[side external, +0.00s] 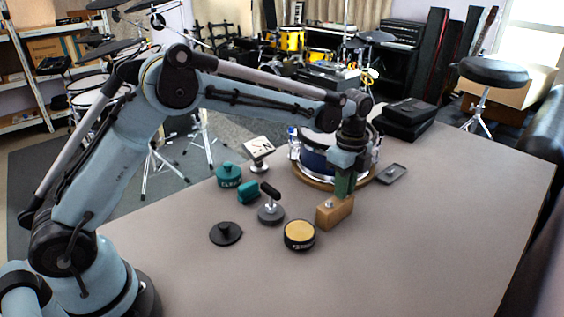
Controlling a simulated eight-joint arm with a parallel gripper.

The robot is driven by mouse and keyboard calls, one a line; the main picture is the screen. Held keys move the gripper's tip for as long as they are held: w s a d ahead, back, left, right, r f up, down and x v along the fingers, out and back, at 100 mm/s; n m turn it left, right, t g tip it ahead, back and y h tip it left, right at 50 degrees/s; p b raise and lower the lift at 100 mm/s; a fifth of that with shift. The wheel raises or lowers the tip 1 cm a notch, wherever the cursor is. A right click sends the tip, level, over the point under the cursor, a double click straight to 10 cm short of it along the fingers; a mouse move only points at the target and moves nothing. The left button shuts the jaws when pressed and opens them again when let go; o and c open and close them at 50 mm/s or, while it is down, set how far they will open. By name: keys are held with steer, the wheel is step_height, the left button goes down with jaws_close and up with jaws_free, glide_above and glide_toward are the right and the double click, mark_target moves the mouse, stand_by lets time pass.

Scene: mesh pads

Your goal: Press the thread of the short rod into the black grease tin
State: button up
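The black grease tin (299,242) stands open near the middle of the table, with a flat tan fill showing inside its rim. My gripper (344,192) points down to the right of and behind the tin, right over a wooden block (334,214). Dark green parts at its tip reach down to or just behind the block's top; whether they touch is unclear. A small silver piece (329,204) shows on the block's top, left of my fingertips. I cannot make out the short rod for certain, and the gap between my fingers is hidden.
A black lid (226,234), a grey round base (270,216) with a tilted black piece (270,190), a teal block (248,193) and a teal tin (228,180) lie left. A drum (312,160) stands behind my gripper. A dark tray (391,174) lies right. The front right table is clear.

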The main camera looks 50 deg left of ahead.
jaws_close()
steer(key=shift+r, duration=0.1)
steer(key=shift+r, duration=2.4)
steer(key=shift+s+r, duration=0.25)
steer(key=shift+s, duration=0.2)
steer(key=s+r, duration=0.2)
steer(key=s, duration=0.9)
glide_above(300, 231)
steer(key=shift+f, duration=2.8)
